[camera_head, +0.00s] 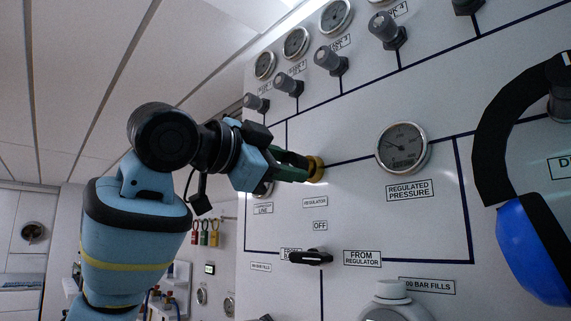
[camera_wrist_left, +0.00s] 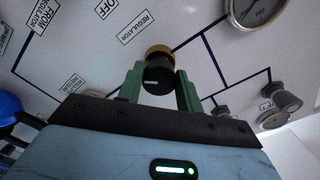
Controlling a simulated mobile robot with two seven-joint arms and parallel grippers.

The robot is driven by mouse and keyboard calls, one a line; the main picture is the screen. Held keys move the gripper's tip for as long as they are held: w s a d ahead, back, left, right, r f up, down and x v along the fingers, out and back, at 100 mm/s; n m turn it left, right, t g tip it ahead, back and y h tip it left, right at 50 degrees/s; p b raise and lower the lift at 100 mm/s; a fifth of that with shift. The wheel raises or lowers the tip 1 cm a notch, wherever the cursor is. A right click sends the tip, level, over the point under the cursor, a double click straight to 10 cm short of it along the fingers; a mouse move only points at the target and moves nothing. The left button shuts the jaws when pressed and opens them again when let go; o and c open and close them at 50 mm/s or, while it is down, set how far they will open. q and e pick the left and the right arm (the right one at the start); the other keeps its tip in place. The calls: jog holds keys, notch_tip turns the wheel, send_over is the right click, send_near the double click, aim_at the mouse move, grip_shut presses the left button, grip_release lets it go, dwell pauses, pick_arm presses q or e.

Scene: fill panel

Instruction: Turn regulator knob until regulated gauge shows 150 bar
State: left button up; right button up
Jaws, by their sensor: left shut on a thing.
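The regulator knob shows as a brass collar (camera_head: 316,168) on the panel in the head view. In the left wrist view its black cap (camera_wrist_left: 158,80) sits between green fingers. My left gripper (camera_head: 300,166) is shut on the knob, and it also shows in the left wrist view (camera_wrist_left: 160,88). The regulated pressure gauge (camera_head: 402,148) is right of the knob, with its label below. Its needle points to the upper left, but the scale is too small to read. My right gripper is not in view.
A black selector handle (camera_head: 311,257) sits below the knob near the "FROM REGULATOR" label (camera_head: 362,258). Several grey valves and small gauges line the panel above. A large black and blue curved part (camera_head: 525,190) stands in front of the panel at right.

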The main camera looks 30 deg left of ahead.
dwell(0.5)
pick_arm(q)
jog(key=o, duration=1)
jog(key=shift+v, duration=4)
jog(key=shift+w, duration=0.1)
